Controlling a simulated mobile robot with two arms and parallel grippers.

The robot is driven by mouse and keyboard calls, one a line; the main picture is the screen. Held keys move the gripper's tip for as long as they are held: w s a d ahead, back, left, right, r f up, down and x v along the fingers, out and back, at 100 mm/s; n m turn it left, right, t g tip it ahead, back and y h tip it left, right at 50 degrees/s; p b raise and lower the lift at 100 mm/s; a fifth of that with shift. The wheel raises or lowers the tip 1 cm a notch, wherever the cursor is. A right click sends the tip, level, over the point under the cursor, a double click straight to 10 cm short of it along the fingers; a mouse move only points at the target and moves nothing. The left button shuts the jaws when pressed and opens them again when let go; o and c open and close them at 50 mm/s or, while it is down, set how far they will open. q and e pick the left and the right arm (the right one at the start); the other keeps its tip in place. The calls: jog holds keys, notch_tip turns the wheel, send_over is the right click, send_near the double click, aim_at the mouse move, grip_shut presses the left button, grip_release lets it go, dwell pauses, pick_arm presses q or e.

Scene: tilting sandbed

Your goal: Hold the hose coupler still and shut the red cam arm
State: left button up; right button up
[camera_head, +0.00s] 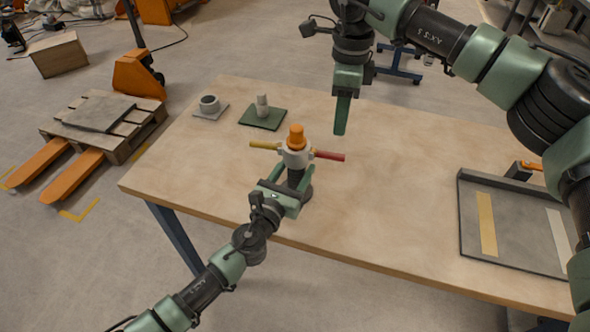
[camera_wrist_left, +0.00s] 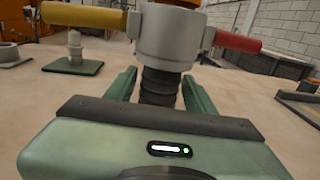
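The hose coupler (camera_head: 296,157) is a pale grey collar with an orange top, upright on a black ribbed hose (camera_wrist_left: 160,86). Its red cam arm (camera_head: 329,155) sticks out roughly level to the right; it also shows in the left wrist view (camera_wrist_left: 234,40). A yellow cam arm (camera_head: 264,145) sticks out to the left. My left gripper (camera_head: 290,182) is just below the collar, its fingers on either side of the hose, with a small gap seemingly left. My right gripper (camera_head: 341,115) points down above the table, behind and right of the coupler. Its fingers line up edge-on.
The wooden table (camera_head: 400,190) is clear between the coupler and a grey tray (camera_head: 480,252) with yellow and white strips at the right. A green plate with a pale fitting (camera_head: 262,106) and a grey ring on a plate (camera_head: 209,104) lie at the back left.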

pick_arm(q)
grip_shut()
pick_arm(e)
grip_shut()
jog(key=s+d+r+n+y, duration=0.1)
jog(key=r+n, duration=0.2)
jog(key=n, duration=1.4)
jog(key=s+d+r+n+t+y, duration=0.1)
jog(key=d+r+n, duration=0.1)
jog(key=n, duration=1.6)
jog(key=shift+s+r+y, duration=0.35)
jog(key=shift+r+y, duration=0.05)
jog(key=shift+r, duration=0.1)
jog(key=shift+d, duration=0.1)
